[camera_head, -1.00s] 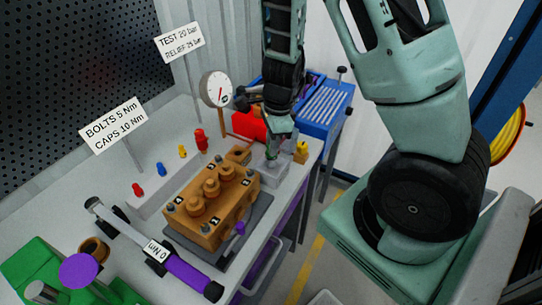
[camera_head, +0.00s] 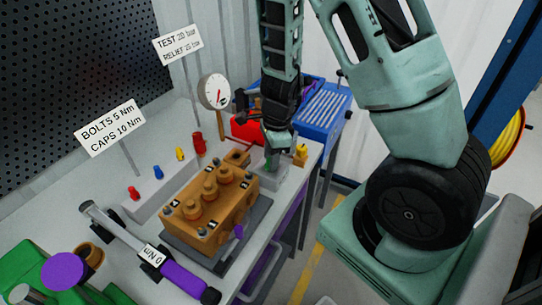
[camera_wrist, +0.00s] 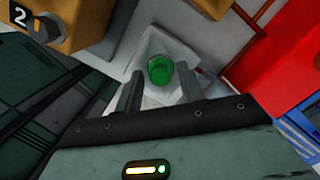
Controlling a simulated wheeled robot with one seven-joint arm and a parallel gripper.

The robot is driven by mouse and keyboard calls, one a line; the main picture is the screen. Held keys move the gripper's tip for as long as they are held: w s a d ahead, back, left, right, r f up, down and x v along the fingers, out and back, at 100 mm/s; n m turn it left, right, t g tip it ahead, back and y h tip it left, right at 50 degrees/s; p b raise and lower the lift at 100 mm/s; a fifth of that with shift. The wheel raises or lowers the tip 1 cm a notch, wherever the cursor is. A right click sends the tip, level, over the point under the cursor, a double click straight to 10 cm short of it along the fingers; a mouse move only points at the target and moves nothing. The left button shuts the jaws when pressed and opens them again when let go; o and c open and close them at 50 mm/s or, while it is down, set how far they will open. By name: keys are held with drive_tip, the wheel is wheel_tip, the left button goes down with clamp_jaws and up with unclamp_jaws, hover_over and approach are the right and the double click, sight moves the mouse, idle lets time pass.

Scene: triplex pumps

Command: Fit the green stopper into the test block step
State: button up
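The green stopper (camera_wrist: 160,70) sits between the two fingertips of my gripper (camera_wrist: 160,82) in the wrist view. The fingers appear to close on its sides. In the head view my gripper (camera_head: 275,148) points down over the pale test block (camera_head: 262,166), with a bit of green stopper (camera_head: 271,161) showing beneath it. In the wrist view the pale block (camera_wrist: 170,45) lies behind the stopper. The stopper's lower end is hidden, so I cannot tell whether it is in the block's hole.
An orange pump block (camera_head: 212,205) stands close on the left. A pressure gauge (camera_head: 214,92), a red box (camera_head: 245,129) and a blue toolbox (camera_head: 325,118) are behind. A small yellow piece (camera_head: 301,154) stands on the right. A torque wrench (camera_head: 150,250) lies in front.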

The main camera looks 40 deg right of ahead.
wheel_tip(320, 180, up, 12)
drive_tip(key=d+p, duration=0.1)
drive_tip(key=p, duration=0.4)
drive_tip(key=s+a+r+n+g+y, duration=0.1)
drive_tip(key=s+a+r+n, duration=0.2)
drive_tip(key=a+n, duration=0.45)
drive_tip(key=s+a+r+n, duration=0.2)
drive_tip(key=s+a+n, duration=0.1)
drive_tip(key=a+n, duration=0.5)
drive_tip(key=s+a+r+n, duration=0.2)
drive_tip(key=s+a+n, duration=0.2)
drive_tip(key=s+n, duration=0.2)
drive_tip(key=s+a+r+n+h, duration=0.1)
drive_tip(key=s+a+n, duration=0.3)
drive_tip(key=n, duration=0.5)
drive_tip(key=shift+s+a+r+h, duration=0.15)
drive_tip(key=shift+s+r+h, duration=0.15)
drive_tip(key=shift+s+r, duration=0.55)
drive_tip(key=shift+f, duration=0.1)
